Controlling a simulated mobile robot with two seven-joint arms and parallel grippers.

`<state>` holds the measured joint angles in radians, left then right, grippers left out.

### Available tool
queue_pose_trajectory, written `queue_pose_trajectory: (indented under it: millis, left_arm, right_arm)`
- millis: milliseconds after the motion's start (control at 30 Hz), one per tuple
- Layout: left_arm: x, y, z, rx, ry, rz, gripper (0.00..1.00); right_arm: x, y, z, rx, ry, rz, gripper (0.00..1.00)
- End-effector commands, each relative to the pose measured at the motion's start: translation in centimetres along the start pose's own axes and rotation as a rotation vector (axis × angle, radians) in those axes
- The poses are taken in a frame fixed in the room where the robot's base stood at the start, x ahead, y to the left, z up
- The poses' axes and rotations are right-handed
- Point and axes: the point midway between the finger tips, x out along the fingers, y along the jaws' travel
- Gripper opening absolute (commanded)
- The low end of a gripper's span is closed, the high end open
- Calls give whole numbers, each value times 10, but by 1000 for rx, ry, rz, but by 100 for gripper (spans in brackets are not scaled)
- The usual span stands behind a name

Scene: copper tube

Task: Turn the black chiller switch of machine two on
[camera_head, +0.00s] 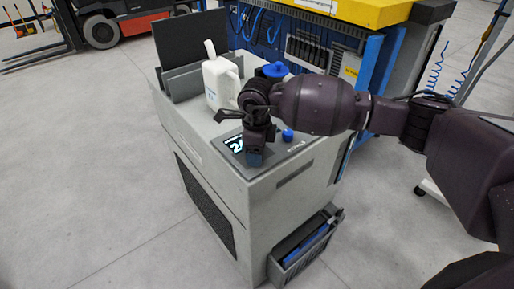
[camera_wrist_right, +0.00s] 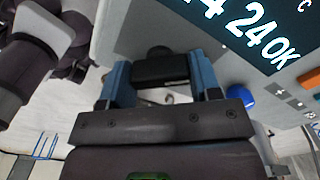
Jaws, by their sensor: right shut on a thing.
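The grey chiller cabinet (camera_head: 290,225) stands in the middle of the head view, with a dark control panel on its top front edge. The panel's lit display (camera_head: 234,144) is partly hidden by my right gripper; large digits on the display (camera_wrist_right: 250,30) show in the right wrist view. My right gripper (camera_head: 254,158) points down at the panel. In the right wrist view, its blue fingers (camera_wrist_right: 163,78) are on either side of the black switch (camera_wrist_right: 160,66) and shut on it. The head view hides the switch behind the gripper. My left gripper is not in view.
A blue knob (camera_head: 287,135) sits on the panel to the right of my gripper. A white jug (camera_head: 221,82) and a blue cap (camera_head: 275,70) are behind it on the cabinet top. A dark bin (camera_head: 305,250) hangs low on the right side. Floor at left is clear.

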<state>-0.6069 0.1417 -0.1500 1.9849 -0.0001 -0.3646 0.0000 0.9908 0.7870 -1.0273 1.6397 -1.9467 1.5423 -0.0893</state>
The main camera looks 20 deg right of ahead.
Motion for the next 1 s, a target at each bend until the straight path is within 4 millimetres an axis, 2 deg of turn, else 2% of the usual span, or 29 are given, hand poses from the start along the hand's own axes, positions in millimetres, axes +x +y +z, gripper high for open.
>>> queue_pose_trajectory:
  millis: [400, 933, 967, 1000]
  left_arm:
    - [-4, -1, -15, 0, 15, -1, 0]
    - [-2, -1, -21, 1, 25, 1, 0]
    - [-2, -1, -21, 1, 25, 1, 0]
    - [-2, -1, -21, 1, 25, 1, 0]
  right_arm:
    - [-2, 0, 0, 181, 0, -1, 34]
    - [-1, -1, 0, 205, -1, -1, 34]
    - [-1, -1, 0, 205, -1, -1, 60]
    - [-1, -1, 0, 205, -1, -1, 67]
